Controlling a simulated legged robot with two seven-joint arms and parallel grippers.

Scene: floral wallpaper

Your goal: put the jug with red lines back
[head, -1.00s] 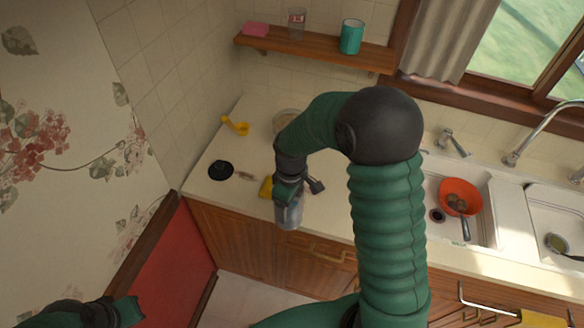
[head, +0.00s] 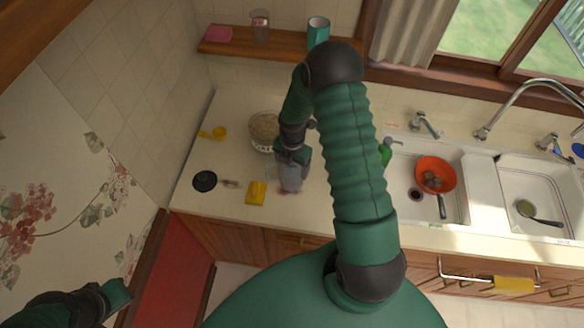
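A clear, greyish jug (head: 290,179) is in my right gripper (head: 292,160), just over the counter's front part. The fingers are around its upper part. A hint of red shows near its base, but I cannot make out lines. I cannot tell whether its base touches the counter. Another clear vessel (head: 260,27) with reddish marks stands on the wooden shelf (head: 285,54). My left gripper (head: 118,294) is at the lower left, away from the counter, and its fingers are not clear.
A bowl (head: 265,133) stands behind the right gripper. A yellow sponge-like block (head: 256,192), a black round item (head: 204,181) and a yellow scoop (head: 213,133) lie left. A teal cup (head: 318,30) and pink item (head: 219,34) are on the shelf. An orange colander (head: 436,173) sits in the sink.

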